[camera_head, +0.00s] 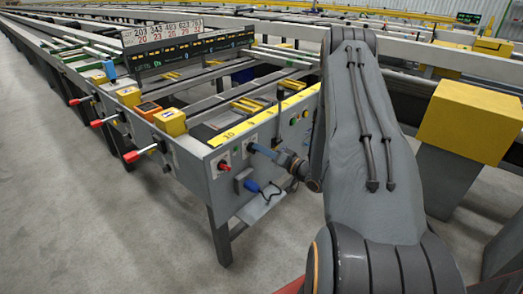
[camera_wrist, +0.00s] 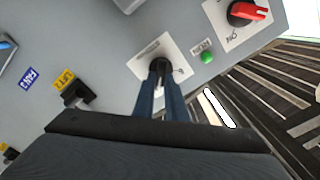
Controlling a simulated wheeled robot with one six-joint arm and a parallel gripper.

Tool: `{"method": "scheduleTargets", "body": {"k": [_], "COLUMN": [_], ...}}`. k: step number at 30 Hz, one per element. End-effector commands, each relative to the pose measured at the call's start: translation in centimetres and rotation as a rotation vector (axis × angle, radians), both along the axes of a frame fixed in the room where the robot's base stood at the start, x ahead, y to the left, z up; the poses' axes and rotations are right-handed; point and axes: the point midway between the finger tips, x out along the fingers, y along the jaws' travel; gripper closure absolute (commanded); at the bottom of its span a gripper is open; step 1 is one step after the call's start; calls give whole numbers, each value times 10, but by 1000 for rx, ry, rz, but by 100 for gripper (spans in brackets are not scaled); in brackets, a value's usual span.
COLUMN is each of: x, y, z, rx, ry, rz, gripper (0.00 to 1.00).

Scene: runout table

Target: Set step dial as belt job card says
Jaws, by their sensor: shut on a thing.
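The step dial, a small dark knob (camera_wrist: 159,66) on a white plate (camera_wrist: 176,48), is in the middle of the wrist view. My gripper (camera_wrist: 160,82) has its blue fingers shut on this knob, which hides much of it. In the head view my gripper (camera_head: 252,148) reaches the front panel (camera_head: 215,190) of the table from the right, and its blue fingers cover the dial there. The plate's markings and the knob's pointer are too small or hidden to read. I cannot pick out a belt job card with readable text.
A red rotary switch (camera_wrist: 248,13) on a white plate and a green button (camera_wrist: 207,58) are close to the dial. A black control (camera_wrist: 77,95) sits by a yellow label. Red-handled levers (camera_head: 145,154) stick out along the table's left side. The floor (camera_head: 110,225) in front is clear.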

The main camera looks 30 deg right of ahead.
Motion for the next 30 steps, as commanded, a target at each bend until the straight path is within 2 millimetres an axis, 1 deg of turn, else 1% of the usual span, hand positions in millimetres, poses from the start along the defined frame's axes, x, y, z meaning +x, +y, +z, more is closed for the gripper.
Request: {"method": "scheduleTargets", "body": {"k": [2, 3, 5, 6, 14, 17, 20, 27, 30], "x": [0, 0, 0, 0, 0, -5, -18, -54, -65], "y": [-1, -1, -1, -1, -1, -3, -8, -22, -26], "z": [0, 0, 0, 0, 0, 0, -1, 0, 0], "rx": [-1, -2, -2, -1, -1, -1, 1, -1, -1], "ry": [-1, -1, -1, -1, 0, 0, 1, 0, 0], "rz": [-2, -2, -2, -2, -1, -3, -4, -6, -4], "gripper": [100, 82, 71, 70, 70, 70, 70, 70, 70]}}
